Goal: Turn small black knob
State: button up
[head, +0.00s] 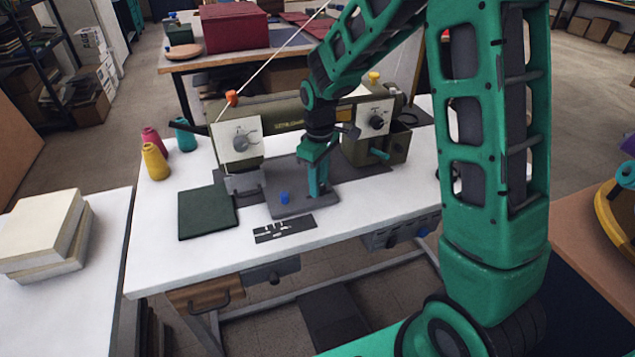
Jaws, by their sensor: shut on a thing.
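An olive sewing machine (285,112) stands on a white table. A dark round knob (376,122) sits on a pale plate on its right-hand housing. A grey knob (240,143) is on the pale face at its left end. My gripper (317,192) points down in front of the machine, low over the grey bed plate, left of and below the dark knob and apart from it. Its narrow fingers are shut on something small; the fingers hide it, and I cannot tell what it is. A small blue knob (284,197) stands on the bed plate to their left.
The white table (160,240) bears a dark green pad (207,211), a dark plate with pale marks (285,229), and yellow (155,162), pink and teal thread cones. A thread runs up from an orange piece (231,97). The table's front left is clear.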

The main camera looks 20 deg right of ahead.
jog(key=shift+w, duration=0.1)
dwell(0.3)
jog(key=o, duration=1.1)
notch_tip(320, 180, up, 11)
jog(key=shift+f, duration=0.1)
jog(key=shift+d, duration=0.1)
jog(key=s+d+r+m, duration=0.3)
jog(key=s+d+m, duration=0.1)
jog(key=s+d, duration=0.4)
jog(key=s+d+m, duration=0.3)
jog(key=s, duration=0.5)
jog(key=s+d+m, duration=0.3)
jog(key=s, duration=0.4)
jog(key=s+d+f+m, duration=0.1)
jog(key=s+d+m, duration=0.2)
jog(key=s, duration=0.5)
jog(key=shift+s+m, duration=0.3)
jog(key=shift+m, duration=0.3)
